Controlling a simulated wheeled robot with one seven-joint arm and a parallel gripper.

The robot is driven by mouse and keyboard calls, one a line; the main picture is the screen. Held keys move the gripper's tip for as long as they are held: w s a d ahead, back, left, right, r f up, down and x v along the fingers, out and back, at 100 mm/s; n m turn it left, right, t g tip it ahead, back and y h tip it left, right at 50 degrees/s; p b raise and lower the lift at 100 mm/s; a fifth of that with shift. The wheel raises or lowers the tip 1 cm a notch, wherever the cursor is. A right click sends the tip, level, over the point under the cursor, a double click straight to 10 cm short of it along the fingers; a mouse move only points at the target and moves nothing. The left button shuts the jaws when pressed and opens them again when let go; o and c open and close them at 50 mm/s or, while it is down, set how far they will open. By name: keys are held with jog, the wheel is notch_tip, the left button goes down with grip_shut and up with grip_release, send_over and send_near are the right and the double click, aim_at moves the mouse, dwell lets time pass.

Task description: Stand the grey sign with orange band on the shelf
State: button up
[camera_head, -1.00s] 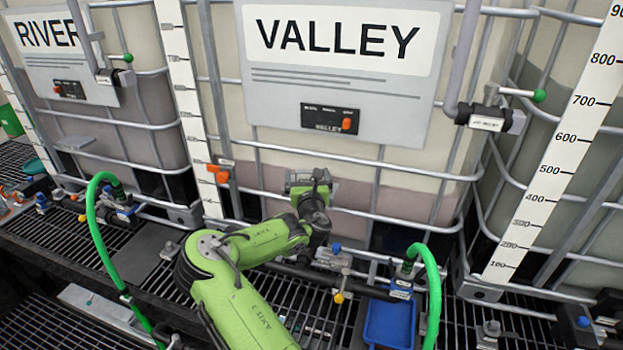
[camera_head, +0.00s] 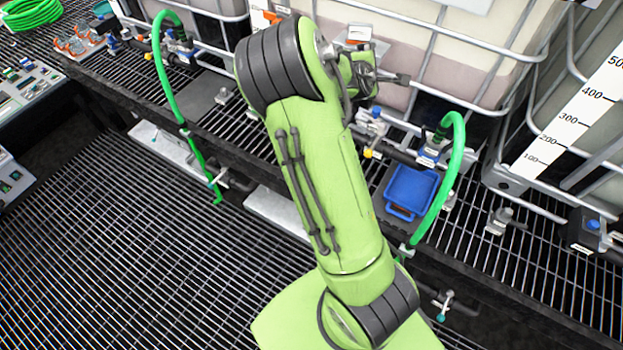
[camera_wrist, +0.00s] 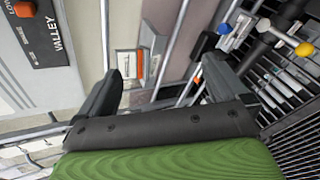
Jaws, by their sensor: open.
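A small grey plate with an orange band, which looks like the sign (camera_wrist: 127,65), shows in the wrist view against the tank and its cage bars. It lies beyond my fingertips, nearer the left finger. In the head view a small grey piece with an orange-red stripe (camera_head: 360,33) shows just above my wrist; it appears to be the same sign. My gripper (camera_wrist: 158,68) is open, with nothing between its fingers. In the head view my arm hides much of the gripper. I cannot tell which surface is the shelf.
Caged tanks stand behind the grating ledge. A blue tray (camera_head: 411,190) and a green hose (camera_head: 458,150) are right of my arm; another green hose (camera_head: 160,70) is at left. In the wrist view, a valve with blue and yellow knobs (camera_wrist: 304,49) lies right of my gripper.

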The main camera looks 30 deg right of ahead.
jog(key=s+a+r+m+y, duration=0.25)
jog(key=s+a, duration=0.25)
jog(key=a, duration=0.4)
jog(key=s+a+r+m+y, duration=0.2)
jog(key=s+a+m+y, duration=0.2)
jog(key=a, duration=0.5)
jog(key=s+a+r+m+y, duration=0.3)
jog(key=s+a+y, duration=0.15)
jog(key=a, duration=0.45)
jog(key=s+a+m+g, duration=0.2)
jog(key=s+a, duration=0.4)
jog(key=s, duration=0.5)
notch_tip(320, 180, down, 10)
jog(key=b, duration=1)
jog(key=shift+a, duration=0.2)
jog(key=shift+s+n, duration=0.1)
jog(key=shift+n, duration=0.15)
